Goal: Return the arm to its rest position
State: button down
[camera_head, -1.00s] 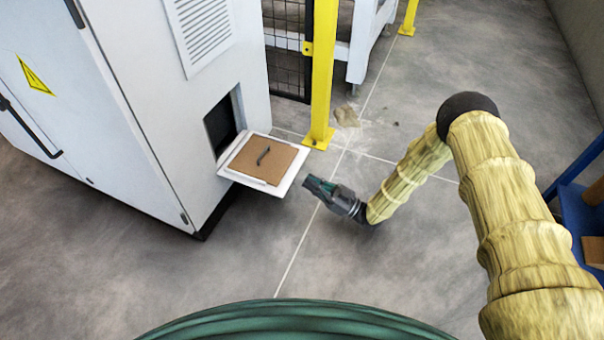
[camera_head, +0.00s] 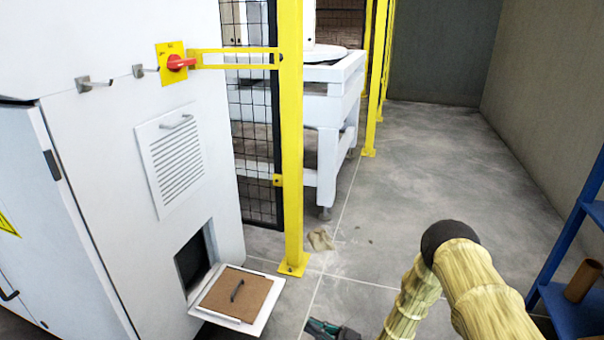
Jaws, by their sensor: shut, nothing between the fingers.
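My gripper (camera_head: 318,327) shows at the bottom edge of the head view, partly cut off by the frame. It is shut and empty, low above the floor, to the right of the open hatch and apart from it. My arm in its yellow cover (camera_head: 478,290) bends at a dark elbow at the lower right.
A white cabinet (camera_head: 90,150) stands at the left, with a red switch (camera_head: 178,63) and an open hatch flap (camera_head: 262,316) bearing a brown board (camera_head: 228,303). A yellow post (camera_head: 290,130) stands beside it. A blue shelf (camera_head: 565,240) is at the right. Grey floor between is mostly clear.

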jog(key=s+d+f+m+h+p, duration=0.2)
jog(key=s+d+m+h+p, duration=0.1)
jog(key=s+m+h, duration=0.3)
jog(key=s+d+f+m+h+p, duration=0.3)
jog(key=s+d+h, duration=0.1)
jog(key=s+h, duration=0.4)
jog(key=s+d+r+m+g+h+p, duration=0.2)
jog(key=s+d+r+g, duration=0.15)
jog(key=s, duration=0.45)
jog(key=s+d+r+m+g+h+p, duration=0.1)
jog(key=s+d+r+g+h, duration=0.2)
jog(key=s, duration=0.5)
jog(key=s+d+r+m+g+h+p, duration=0.1)
jog(key=s+d+r+m+g+p, duration=0.15)
jog(key=s+d, duration=0.4)
notch_tip(320, 180, up, 37)
jog(key=s+a+t+p, duration=0.1)
jog(key=p, duration=3.5)
jog(key=shift+s+n, duration=0.2)
jog(key=shift+n, duration=0.15)
jog(key=shift+a, duration=0.1)
